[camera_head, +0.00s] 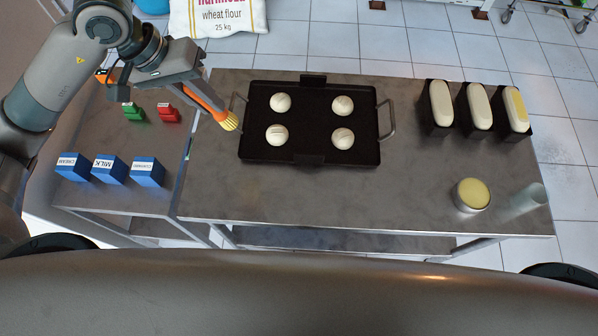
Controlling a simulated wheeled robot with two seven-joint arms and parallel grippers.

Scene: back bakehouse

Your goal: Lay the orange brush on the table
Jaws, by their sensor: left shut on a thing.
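The orange brush (203,99) has an orange handle and yellow bristles. My left gripper (192,88) is shut on its handle, at the upper left in the head view. The brush is tilted, its bristle end pointing down and right over the left part of the grey metal table (300,197). The bristles are just left of the black tray; whether they touch the table I cannot tell. The handle's upper end is partly hidden by the gripper. My right gripper is not in view.
The black tray (310,157) holds several dough balls. Black loaf tins (437,128) with dough stand at the back right. A round tin (472,195) and a clear cup (526,200) stand front right. Blue cartons (148,171) sit on the side table. The table's front left is clear.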

